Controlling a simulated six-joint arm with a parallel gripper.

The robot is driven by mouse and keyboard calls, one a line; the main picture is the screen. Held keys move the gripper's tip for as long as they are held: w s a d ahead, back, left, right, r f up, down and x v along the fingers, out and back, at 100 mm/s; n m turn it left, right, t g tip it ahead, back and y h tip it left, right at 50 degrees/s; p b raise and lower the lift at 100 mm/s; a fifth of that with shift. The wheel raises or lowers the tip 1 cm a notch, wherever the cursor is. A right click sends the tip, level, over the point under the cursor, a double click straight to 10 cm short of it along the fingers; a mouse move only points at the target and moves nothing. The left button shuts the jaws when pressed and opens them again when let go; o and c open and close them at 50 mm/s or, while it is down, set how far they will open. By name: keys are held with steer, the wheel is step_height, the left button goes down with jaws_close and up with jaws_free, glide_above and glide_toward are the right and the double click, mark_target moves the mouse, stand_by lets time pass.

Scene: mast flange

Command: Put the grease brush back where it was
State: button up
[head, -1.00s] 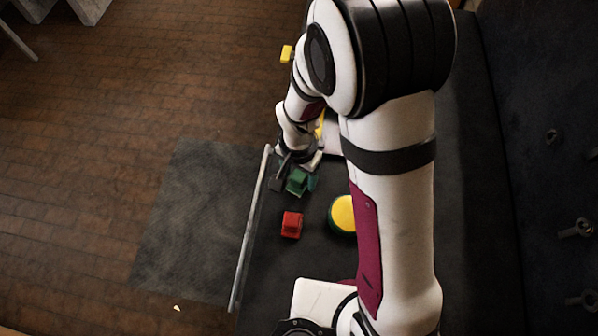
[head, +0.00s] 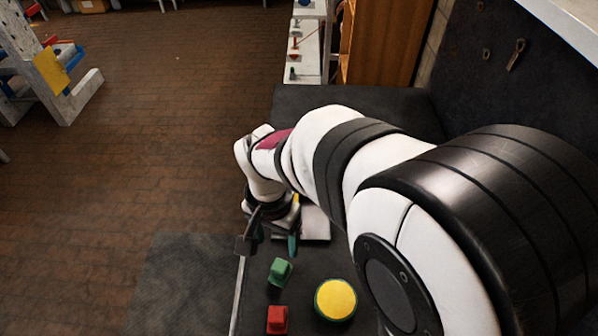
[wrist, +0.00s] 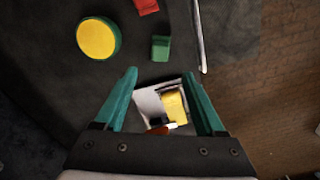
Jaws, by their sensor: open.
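I cannot pick out a grease brush for certain in either view. In the wrist view my gripper (wrist: 160,76) is open, its two green fingers wide apart with nothing held between them. Beyond and between the fingers lies a white tray-like piece (wrist: 150,101) with a yellow block (wrist: 174,106) on it. A small orange-and-dark item (wrist: 160,129) shows low by the yellow block, partly cut off by the gripper; I cannot tell what it is. In the head view my gripper (head: 271,243) hangs near the table's left edge, beside the white piece (head: 316,224).
A green block (head: 280,271), a red block (head: 277,319) and a round yellow-topped disc (head: 335,299) stand on the dark table nearer the camera. A pale rail (wrist: 199,35) runs along the table edge. White shelves (head: 306,45) stand beyond the table. Hooks hang on the right wall.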

steer(key=s+d+r+y, duration=0.1)
steer(key=s+d+r, duration=0.2)
steer(key=s+d, duration=0.2)
steer(key=s+d+r+m, duration=0.1)
steer(key=s+d+r, duration=0.2)
steer(key=s+d, duration=0.3)
steer(key=s, duration=0.4)
steer(key=shift+d+r+y, duration=0.3)
steer(key=shift+y, duration=0.1)
